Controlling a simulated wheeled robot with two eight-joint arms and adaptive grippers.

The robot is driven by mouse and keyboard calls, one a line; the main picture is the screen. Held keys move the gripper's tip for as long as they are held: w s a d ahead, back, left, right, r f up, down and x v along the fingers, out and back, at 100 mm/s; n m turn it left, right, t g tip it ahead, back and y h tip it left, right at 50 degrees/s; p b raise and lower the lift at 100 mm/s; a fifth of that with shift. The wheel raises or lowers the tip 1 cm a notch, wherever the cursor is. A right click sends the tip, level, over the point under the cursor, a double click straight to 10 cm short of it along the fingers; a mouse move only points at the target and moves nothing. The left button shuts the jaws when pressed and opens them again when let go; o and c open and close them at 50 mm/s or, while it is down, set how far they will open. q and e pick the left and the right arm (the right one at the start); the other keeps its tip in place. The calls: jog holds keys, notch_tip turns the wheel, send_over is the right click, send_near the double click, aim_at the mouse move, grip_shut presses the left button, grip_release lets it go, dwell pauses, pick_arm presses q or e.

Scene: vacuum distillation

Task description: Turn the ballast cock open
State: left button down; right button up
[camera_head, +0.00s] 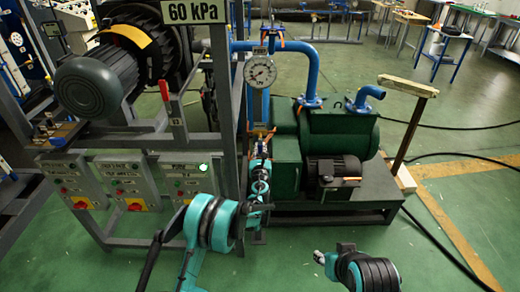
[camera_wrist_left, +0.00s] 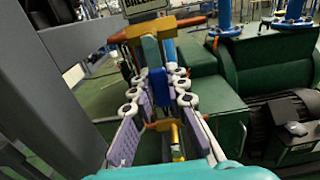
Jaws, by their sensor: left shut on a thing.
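My left gripper (camera_head: 259,163) reaches forward to the pump's left side, below the dial gauge. In the left wrist view, the left gripper (camera_wrist_left: 158,82) has its purple-padded fingers closed in around a narrow blue piece, which looks like the handle of the ballast cock (camera_wrist_left: 157,90). A sign, cut off at the top of that view, stands just beyond it. A yellow piece (camera_wrist_left: 177,140) shows between the finger bases. The cock's body and how far it is turned are mostly hidden by the fingers. My right gripper (camera_head: 320,258) is low at front right, away from the pump; its fingers are unclear.
The green pump (camera_head: 340,135) with its black motor stands right of the left gripper. A dial gauge (camera_head: 259,71) and blue pipes (camera_head: 312,75) rise above. A grey frame with switch boxes (camera_head: 125,178) stands close at left. The floor at right is open, with black cables.

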pick_arm(q)
jog(key=shift+d+n, duration=0.1)
jog(key=shift+n, duration=0.2)
jog(key=shift+d+r+n+b, duration=0.15)
jog(key=shift+d+n, duration=0.25)
jog(key=shift+n, duration=0.65)
jog(key=shift+d+r+n+b, duration=0.1)
jog(key=shift+d+n, duration=0.3)
jog(key=shift+n, duration=0.7)
jog(key=shift+d+r+n+b, duration=0.15)
jog(key=shift+d+n, duration=0.25)
jog(key=shift+n, duration=0.65)
jog(key=c, duration=1.5)
grip_release()
jog(key=s, duration=1.2)
